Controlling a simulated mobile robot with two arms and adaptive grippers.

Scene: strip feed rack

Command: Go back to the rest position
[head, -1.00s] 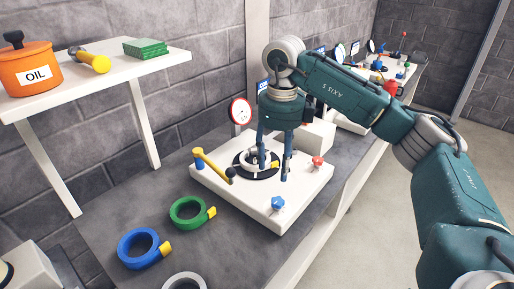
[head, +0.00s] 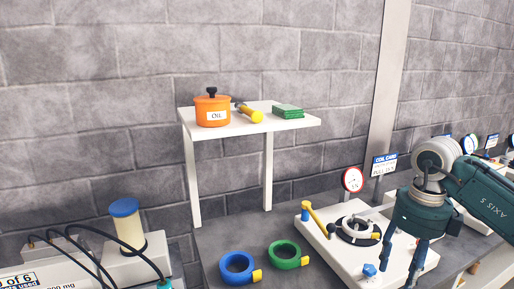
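My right gripper (head: 404,250) hangs at the right of the head view, fingers pointing down and spread apart with nothing between them. It is over the right part of the white feed plate (head: 318,238). The gripper hides part of the plate's right side. My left gripper is not in view.
A blue coil (head: 224,267) and a green coil (head: 275,257) lie on the grey bench (head: 215,228). A white shelf (head: 250,126) holds an orange oil pot (head: 212,108), a yellow-headed tool (head: 250,114) and green pads (head: 287,111). A machine with a blue-capped cylinder (head: 128,226) stands at the left.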

